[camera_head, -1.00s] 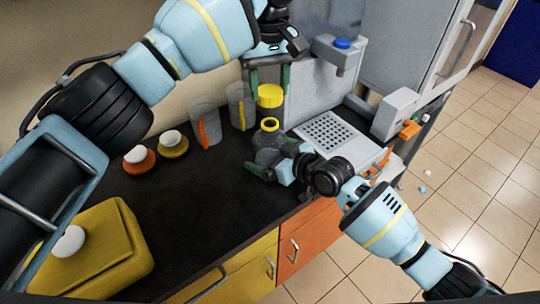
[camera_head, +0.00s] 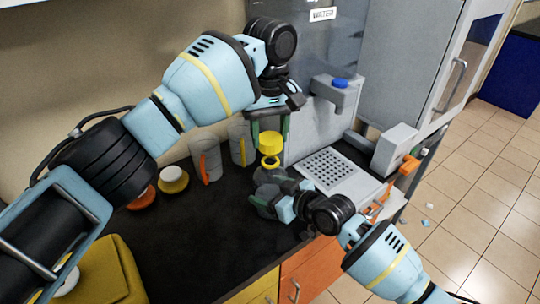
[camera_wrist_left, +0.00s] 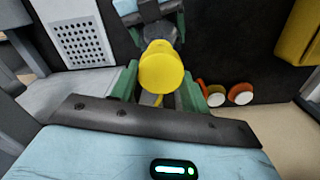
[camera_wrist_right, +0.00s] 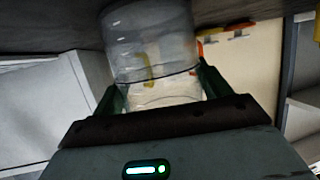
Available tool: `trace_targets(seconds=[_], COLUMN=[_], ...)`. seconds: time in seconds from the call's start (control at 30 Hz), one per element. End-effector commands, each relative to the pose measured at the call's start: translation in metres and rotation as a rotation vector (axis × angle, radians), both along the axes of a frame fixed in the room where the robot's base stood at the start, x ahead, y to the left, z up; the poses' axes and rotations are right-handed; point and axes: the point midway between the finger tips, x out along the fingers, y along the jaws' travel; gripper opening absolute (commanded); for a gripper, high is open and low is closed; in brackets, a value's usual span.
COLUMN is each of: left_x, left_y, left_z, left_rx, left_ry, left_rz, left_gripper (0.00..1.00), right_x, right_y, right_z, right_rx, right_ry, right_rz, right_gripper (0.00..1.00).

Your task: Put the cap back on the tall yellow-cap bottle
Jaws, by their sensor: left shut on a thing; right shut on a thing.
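The yellow cap (camera_head: 271,143) is held between the fingers of my left gripper (camera_head: 270,138), which is shut on it. It also shows large in the left wrist view (camera_wrist_left: 161,68). The tall bottle (camera_head: 267,178) is grey and see-through with a yellow ring at its neck (camera_head: 270,162). It stands roughly upright just below the cap. A small gap seems to remain between cap and neck in the head view. My right gripper (camera_head: 268,194) is shut on the bottle body, which fills the middle of the right wrist view (camera_wrist_right: 150,50). The cap hides the bottle mouth in the left wrist view.
A clear vessel with an orange strip (camera_head: 206,162) and another with a yellow strip (camera_head: 240,146) stand left of the bottle. A white-topped yellow lid (camera_head: 173,180) lies farther left. A grey machine with a perforated plate (camera_head: 332,168) stands right. The dark counter (camera_head: 200,240) is clear in front.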

Motion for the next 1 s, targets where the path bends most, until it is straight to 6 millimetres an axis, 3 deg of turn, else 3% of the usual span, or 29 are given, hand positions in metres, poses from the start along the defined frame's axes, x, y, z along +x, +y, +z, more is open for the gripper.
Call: trace_targets(seconds=[0.23,0.77,1.0], left_x=[0.0,0.0,-0.001], left_y=[0.0,0.0,-0.001], left_z=[-0.027,-0.028,-0.037], left_rx=[-0.001,-0.001,-0.002], left_ry=[0.0,-0.001,0.002], left_rz=[0.0,0.0,-0.001], left_gripper=[0.25,0.25,0.25], right_x=[0.0,0.0,0.0], right_y=[0.0,0.0,0.0], right_z=[0.0,0.0,0.0], right_rx=[-0.001,-0.001,-0.001], right_ry=[0.001,0.0,0.0], right_rz=[0.0,-0.001,-0.001], right_gripper=[0.35,0.35,0.35])
